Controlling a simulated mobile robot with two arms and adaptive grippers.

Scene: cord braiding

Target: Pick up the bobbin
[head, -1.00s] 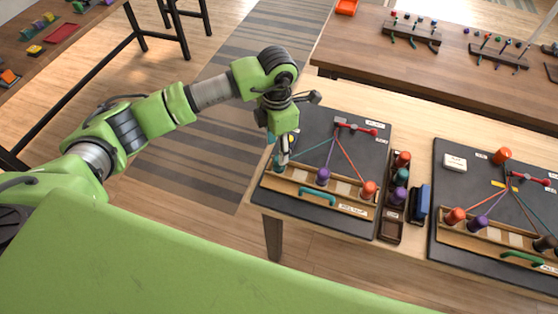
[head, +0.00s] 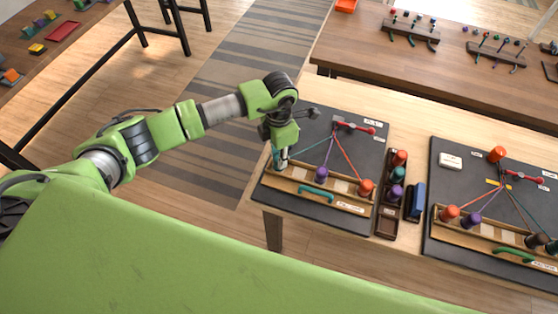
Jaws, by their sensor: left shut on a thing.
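My left gripper (head: 282,162) is over the left end of the wooden rack (head: 335,200) on the left black board (head: 350,122). It is shut on a teal bobbin (head: 276,157), mostly hidden by the fingers. A teal cord (head: 312,147) runs from this spot to the red holder (head: 354,127) at the board's top. A purple bobbin (head: 321,174) and an orange bobbin (head: 366,187) stand in the rack, each with its own cord. I cannot tell whether the teal bobbin touches the rack. My right gripper is not in view.
A dark tray (head: 387,224) with several spare bobbins and a blue block (head: 415,202) stand right of the board. A second board (head: 450,185) with its own bobbins lies further right. A teal handle (head: 316,193) is at the rack's front.

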